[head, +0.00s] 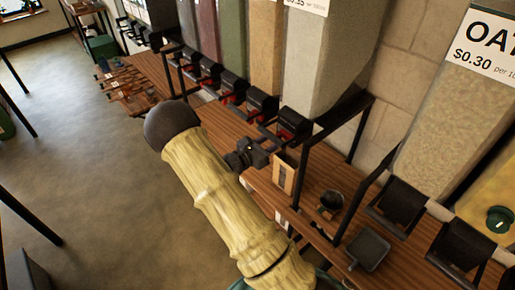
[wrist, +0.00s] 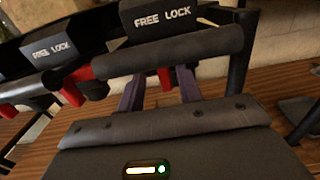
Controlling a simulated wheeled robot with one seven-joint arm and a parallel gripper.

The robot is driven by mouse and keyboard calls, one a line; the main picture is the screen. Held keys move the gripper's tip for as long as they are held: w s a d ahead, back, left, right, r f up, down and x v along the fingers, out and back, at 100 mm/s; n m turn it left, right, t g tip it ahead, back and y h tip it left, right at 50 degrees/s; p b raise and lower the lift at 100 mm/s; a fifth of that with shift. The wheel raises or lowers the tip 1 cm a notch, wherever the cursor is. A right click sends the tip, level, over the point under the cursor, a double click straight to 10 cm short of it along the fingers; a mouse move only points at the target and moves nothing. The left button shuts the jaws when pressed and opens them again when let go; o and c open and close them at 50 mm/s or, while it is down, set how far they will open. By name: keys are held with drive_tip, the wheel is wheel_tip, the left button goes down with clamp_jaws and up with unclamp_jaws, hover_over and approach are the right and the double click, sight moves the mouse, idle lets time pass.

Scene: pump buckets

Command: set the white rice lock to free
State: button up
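My gripper (head: 247,153) is out over the wooden counter, just left of the nearest dispenser in the black row. In the wrist view its two dark purple fingers (wrist: 160,90) stand apart, with part of a red lever (wrist: 164,78) showing between them. A thick dark bar (wrist: 170,52) crosses in front of the fingers. Above it is a black block lettered FREE LOCK (wrist: 163,21). The nearest dispenser (head: 293,122) sits under a pale bin (head: 345,50); its product name is out of view, so I cannot confirm it is the white rice.
A second FREE LOCK block (wrist: 50,52) with its own red lever (wrist: 72,92) is to the left. A black frame post (head: 300,170), a small wooden box (head: 284,174) and a black cup (head: 331,202) stand on the right.

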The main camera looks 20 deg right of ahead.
drive_tip(key=b+v, duration=0.5)
drive_tip(key=v, duration=1.2)
drive_tip(key=shift+b, duration=0.3)
drive_tip(key=shift+s, duration=0.15)
drive_tip(key=s+d+f+m+g+y, duration=0.2)
drive_tip(key=s+m+g+y, duration=0.1)
drive_tip(key=s+m+y, duration=0.25)
drive_tip(key=s+d+f+m+g+y, duration=0.2)
drive_tip(key=s+f+m+g+y, duration=0.15)
drive_tip(key=s, duration=0.35)
drive_tip(key=s+a+r+m+t+y, duration=0.2)
drive_tip(key=a+r+m+t+y, duration=0.2)
drive_tip(key=m+y, duration=0.4)
drive_tip(key=a+m, duration=0.1)
drive_tip(key=m, duration=0.3)
drive_tip(key=shift+s+a+r, duration=0.2)
drive_tip(key=shift+a+r, duration=0.05)
drive_tip(key=shift+a, duration=0.15)
